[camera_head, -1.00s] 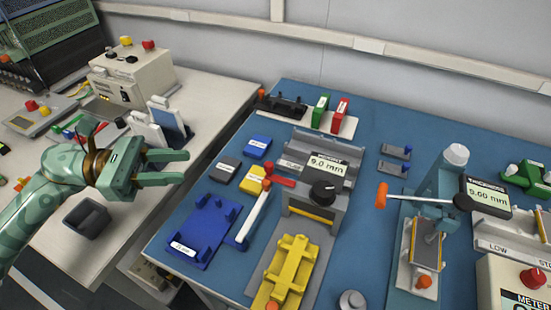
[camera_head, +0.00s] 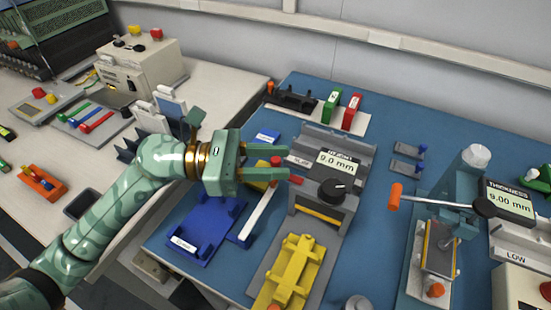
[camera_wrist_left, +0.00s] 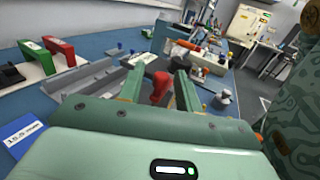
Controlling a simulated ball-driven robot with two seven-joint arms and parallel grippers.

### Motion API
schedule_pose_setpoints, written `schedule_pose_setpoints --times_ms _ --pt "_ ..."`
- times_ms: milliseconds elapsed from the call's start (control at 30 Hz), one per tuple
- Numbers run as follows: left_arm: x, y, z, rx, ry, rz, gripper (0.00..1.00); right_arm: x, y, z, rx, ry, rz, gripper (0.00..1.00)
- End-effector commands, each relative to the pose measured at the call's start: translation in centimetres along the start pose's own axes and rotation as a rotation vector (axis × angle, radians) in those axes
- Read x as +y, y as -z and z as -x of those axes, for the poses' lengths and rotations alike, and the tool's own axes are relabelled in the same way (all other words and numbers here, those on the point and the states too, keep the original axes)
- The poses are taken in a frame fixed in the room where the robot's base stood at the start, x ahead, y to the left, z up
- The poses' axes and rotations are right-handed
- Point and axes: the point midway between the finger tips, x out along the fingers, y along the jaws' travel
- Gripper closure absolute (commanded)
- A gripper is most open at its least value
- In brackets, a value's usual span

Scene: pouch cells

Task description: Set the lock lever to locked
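A red lever (camera_head: 296,180) sits at the left side of the grey height gauge (camera_head: 347,190); my gripper covers part of it. A red knob (camera_head: 276,161) shows between the fingers of my left gripper (camera_head: 286,164), above a white bar (camera_head: 262,208). The gripper is open, its fingers pointing right toward the gauge. In the left wrist view, a red knob-like handle (camera_wrist_left: 160,88) stands between the two open fingers (camera_wrist_left: 158,82), with space at both sides. I cannot tell whether this is the lever's locked or unlocked position. My right gripper is not in view.
The height display (camera_head: 338,164) reads 9.0 mm. A blue tray (camera_head: 205,225) lies left of the white bar, and a yellow fixture (camera_head: 290,270) stands in front. A thickness gauge with an orange handle (camera_head: 395,197) stands right.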

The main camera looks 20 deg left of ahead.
Motion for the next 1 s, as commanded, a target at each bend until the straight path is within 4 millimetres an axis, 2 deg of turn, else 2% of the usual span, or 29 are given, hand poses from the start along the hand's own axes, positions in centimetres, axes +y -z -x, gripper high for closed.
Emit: schedule_pose_setpoints --times_ms 333,367,467,500,767,1000 --pt "0.0 0.0 -0.7 0.001 0.000 0.000 0.66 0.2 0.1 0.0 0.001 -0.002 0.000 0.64" --pt "0.0 0.0 -0.6 0.000 0.000 0.000 0.68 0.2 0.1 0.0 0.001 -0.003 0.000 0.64" --pt "0.0 0.0 -0.6 0.000 0.000 0.000 0.96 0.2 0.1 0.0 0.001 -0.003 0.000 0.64" --pt "0.0 0.0 -0.6 0.000 0.000 0.000 1.00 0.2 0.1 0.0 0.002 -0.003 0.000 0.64" --pt "-0.1 -0.1 -0.6 0.000 -0.012 -0.001 1.00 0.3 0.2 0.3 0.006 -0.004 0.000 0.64" --pt "-0.6 -0.6 -0.4 0.000 -0.099 -0.001 1.00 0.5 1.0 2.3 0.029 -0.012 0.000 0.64"
